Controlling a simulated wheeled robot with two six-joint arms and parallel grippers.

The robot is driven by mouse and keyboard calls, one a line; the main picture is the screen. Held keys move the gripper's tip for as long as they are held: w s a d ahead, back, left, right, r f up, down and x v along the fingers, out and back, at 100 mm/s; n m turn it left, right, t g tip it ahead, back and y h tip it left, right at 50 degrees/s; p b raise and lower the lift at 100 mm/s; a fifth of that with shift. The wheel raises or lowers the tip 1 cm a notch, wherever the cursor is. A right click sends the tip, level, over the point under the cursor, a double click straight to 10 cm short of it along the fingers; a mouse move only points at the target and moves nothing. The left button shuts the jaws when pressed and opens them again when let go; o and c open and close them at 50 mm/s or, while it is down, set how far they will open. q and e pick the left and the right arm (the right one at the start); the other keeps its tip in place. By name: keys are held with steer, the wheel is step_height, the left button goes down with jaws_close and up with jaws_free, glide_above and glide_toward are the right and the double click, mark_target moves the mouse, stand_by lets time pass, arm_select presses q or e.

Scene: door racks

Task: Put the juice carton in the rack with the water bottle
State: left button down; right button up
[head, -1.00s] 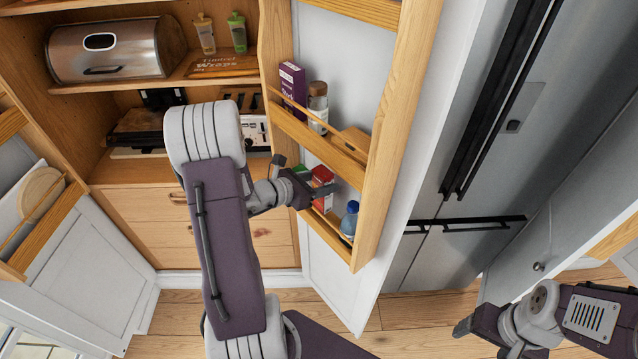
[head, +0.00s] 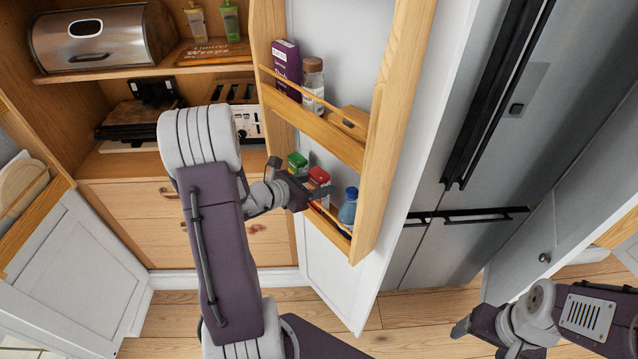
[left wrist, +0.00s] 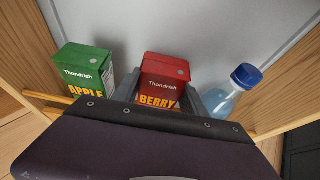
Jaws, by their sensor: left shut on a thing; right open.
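The red berry juice carton (head: 319,177) is at the lower door rack (head: 312,217), between a green apple carton (head: 297,160) and the blue-capped water bottle (head: 348,207). My left gripper (head: 312,193) is shut on the red carton. In the left wrist view the red carton (left wrist: 165,80) stands upright between the fingers, the green carton (left wrist: 84,72) is to its left and the bottle (left wrist: 232,88) to its right. The gripper hides the carton's bottom, so I cannot tell if it touches the rack floor. My right gripper (head: 482,338) is open and empty, low at the right.
The upper door rack (head: 320,128) holds a purple box (head: 286,66) and a brown-lidded jar (head: 313,84). A grey fridge (head: 500,150) stands to the right. Cabinet shelves with a bread bin (head: 92,38) are at the left.

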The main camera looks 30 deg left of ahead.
arm_select(q)
steer(key=shift+f+b, duration=0.6)
steer(key=c, duration=0.6)
jaws_free()
steer(key=shift+r, duration=0.1)
steer(key=shift+o, duration=0.2)
steer(key=shift+s+a, duration=0.15)
steer(key=shift+s, duration=0.1)
steer(key=v, duration=0.8)
steer(key=shift+s+r+b, duration=0.15)
steer(key=shift+s+b, duration=0.1)
steer(key=shift+b, duration=0.15)
